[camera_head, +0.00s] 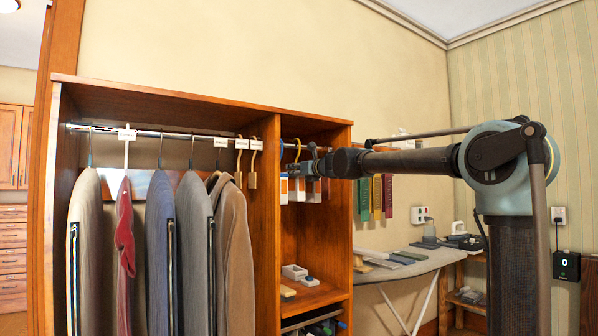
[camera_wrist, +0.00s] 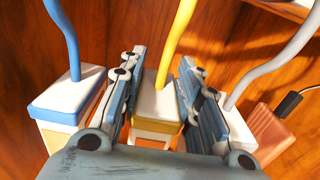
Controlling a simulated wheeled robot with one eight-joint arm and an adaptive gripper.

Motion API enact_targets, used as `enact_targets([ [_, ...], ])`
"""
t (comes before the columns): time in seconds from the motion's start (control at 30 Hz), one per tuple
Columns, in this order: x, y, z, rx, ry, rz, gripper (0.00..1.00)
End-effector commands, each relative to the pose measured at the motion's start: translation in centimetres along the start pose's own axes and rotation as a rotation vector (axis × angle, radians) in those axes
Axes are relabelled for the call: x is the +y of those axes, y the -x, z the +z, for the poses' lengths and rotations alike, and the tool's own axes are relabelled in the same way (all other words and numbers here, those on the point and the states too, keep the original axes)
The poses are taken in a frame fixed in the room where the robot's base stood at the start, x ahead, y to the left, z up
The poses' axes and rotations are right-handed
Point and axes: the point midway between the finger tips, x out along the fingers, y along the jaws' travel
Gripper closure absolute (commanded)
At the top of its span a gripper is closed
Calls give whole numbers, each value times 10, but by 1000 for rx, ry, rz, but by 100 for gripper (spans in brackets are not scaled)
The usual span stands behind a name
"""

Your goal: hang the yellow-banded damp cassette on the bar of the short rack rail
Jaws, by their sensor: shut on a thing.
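The yellow-banded damp cassette (camera_wrist: 155,100) has a pale top, a yellow band and a yellow hook (camera_wrist: 179,40). My gripper (camera_wrist: 160,82) is shut on it, with a jaw on either side. In the head view my gripper (camera_head: 307,167) reaches into the narrow right compartment, where the yellow hook (camera_head: 298,148) rises by a short rail (camera_head: 318,150). I cannot tell whether the hook rests on that bar. A blue-banded cassette (camera_wrist: 63,102) is to the left in the wrist view. A pale grey hook (camera_wrist: 266,58) is to the right.
The wooden divider (camera_head: 265,230) stands close left of my gripper. Clothes hang on a long rail (camera_head: 175,134) beyond it. Small boxes (camera_head: 296,272) sit on the shelf below. Coloured strips (camera_head: 375,197) hang on the wall right of the cabinet, above an ironing board (camera_head: 400,266).

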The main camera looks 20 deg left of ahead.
Motion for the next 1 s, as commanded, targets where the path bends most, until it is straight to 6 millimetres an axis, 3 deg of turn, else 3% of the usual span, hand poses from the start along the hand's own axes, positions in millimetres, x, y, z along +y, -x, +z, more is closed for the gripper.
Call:
enact_targets([
  [0.47, 0, 0, -6, 0, 0, 0, 100],
  [0.5, 0, 0, -6, 0, 0, 0, 62],
  [0.57, 0, 0, -6, 0, 0, 0, 49],
  [1.0, 0, 3, -6, 0, 0, 0, 46],
])
